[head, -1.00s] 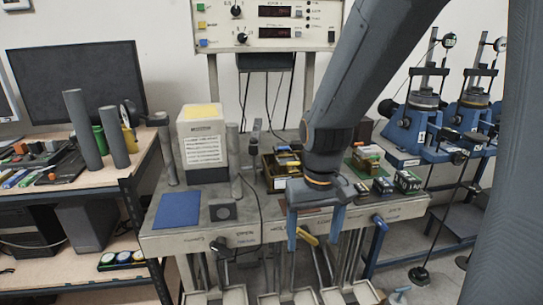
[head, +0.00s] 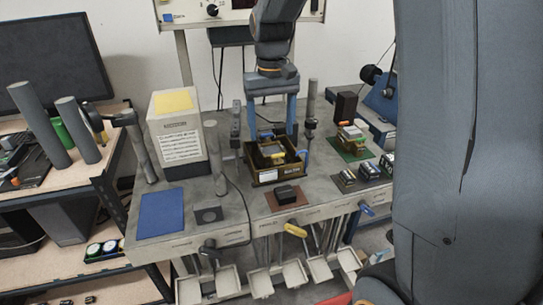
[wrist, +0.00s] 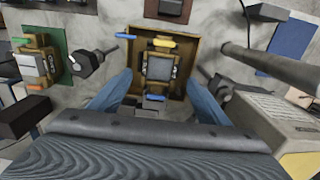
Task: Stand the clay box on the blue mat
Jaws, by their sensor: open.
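The blue mat (head: 162,212) lies bare at the bench's front left; it also shows in the wrist view (wrist: 290,38). I cannot tell for sure which thing is the clay box. A dark brown upright box (head: 345,106) stands at the back right, behind the green mat. A small dark block (head: 286,194) sits on a reddish-brown mat at the front. My gripper (head: 272,132) is open and points down above an ochre tray (head: 262,178). In the wrist view a grey-topped device (wrist: 160,68) in that tray shows between the open fingers (wrist: 160,92).
A pale cabinet (head: 178,130) stands behind the blue mat. Upright grey posts rise around the tray. A green mat (head: 348,150) with a device on it and small boxes (head: 369,170) lie right. A dark square block (head: 208,215) sits beside the blue mat.

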